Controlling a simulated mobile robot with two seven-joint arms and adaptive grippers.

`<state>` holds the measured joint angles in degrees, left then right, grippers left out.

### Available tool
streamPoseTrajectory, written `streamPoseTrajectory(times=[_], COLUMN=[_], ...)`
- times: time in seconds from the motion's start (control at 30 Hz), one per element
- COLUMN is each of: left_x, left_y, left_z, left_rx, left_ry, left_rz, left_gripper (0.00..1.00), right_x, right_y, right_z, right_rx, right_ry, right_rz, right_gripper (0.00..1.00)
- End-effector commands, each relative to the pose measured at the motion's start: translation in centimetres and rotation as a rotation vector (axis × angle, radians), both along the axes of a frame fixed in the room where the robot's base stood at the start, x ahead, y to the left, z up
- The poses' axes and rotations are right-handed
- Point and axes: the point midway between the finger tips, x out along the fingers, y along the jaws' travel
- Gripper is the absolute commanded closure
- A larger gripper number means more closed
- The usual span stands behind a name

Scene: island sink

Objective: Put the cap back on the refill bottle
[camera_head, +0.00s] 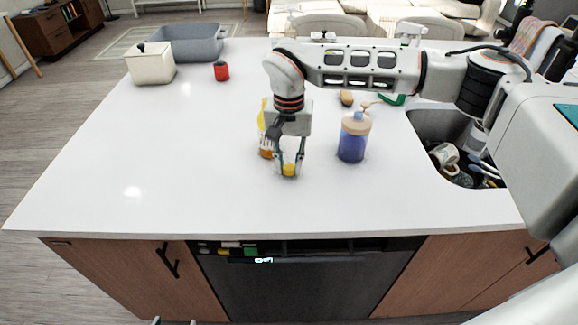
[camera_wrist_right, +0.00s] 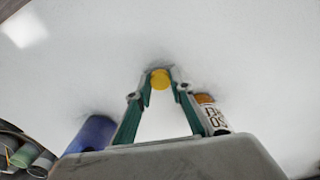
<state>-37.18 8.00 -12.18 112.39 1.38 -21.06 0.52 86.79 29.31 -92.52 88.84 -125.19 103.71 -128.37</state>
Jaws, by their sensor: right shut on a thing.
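My right gripper (camera_head: 289,170) points down over the island top, shut on a small yellow cap (camera_head: 289,170). In the right wrist view the cap (camera_wrist_right: 160,79) sits between the two fingertips (camera_wrist_right: 160,82). A yellow and orange bottle with a white label, which I take as the refill bottle (camera_head: 266,146), stands just behind and left of the gripper in the head view, partly hidden by it. Its label and brown-orange top (camera_wrist_right: 213,115) show right of the fingers in the wrist view. The cap is apart from the bottle.
A blue pump bottle (camera_head: 352,143) stands right of the gripper. The sink (camera_head: 432,125) with dishes is farther right. A red cup (camera_head: 221,71), a cream lidded box (camera_head: 151,66) and a grey tub (camera_head: 190,45) stand far left. The front and left counter (camera_head: 130,160) are clear.

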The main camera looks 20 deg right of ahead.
Motion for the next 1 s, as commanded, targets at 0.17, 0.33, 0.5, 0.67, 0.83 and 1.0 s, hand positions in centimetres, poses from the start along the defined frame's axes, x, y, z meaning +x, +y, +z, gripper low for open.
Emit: streamPoseTrajectory(times=[0.17, 0.33, 0.5, 0.67, 0.83, 1.0], left_x=[0.0, 0.0, 0.0, 0.0, 0.0, 0.0], left_y=[0.0, 0.0, 0.0, 0.0, 0.0, 0.0], left_z=[-0.2, -0.3, -0.3, -0.2, 0.0, 0.0], left_rx=[0.0, 0.0, 0.0, 0.0, 0.0, 0.0], left_ry=[0.0, 0.0, 0.0, 0.0, -0.001, -0.001], left_rz=[0.0, 0.0, 0.0, 0.0, 0.0, 0.0], left_gripper=[0.46, 0.46, 0.46, 0.46, 0.46, 0.46], right_x=[0.1, 0.2, 0.1, 0.1, 0.1, 0.0], right_y=[0.0, 0.0, 0.0, 0.0, 0.0, 0.0], right_z=[3.2, 8.1, 12.8, 16.1, 18.2, 19.0], right_rx=[0.0, -0.001, -0.001, -0.001, -0.001, 0.0], right_ry=[-0.005, -0.009, -0.006, -0.005, -0.002, -0.001], right_rz=[0.0, 0.0, -0.002, -0.002, -0.001, 0.0], right_gripper=[0.85, 0.85, 0.85, 0.85, 0.85, 0.85])
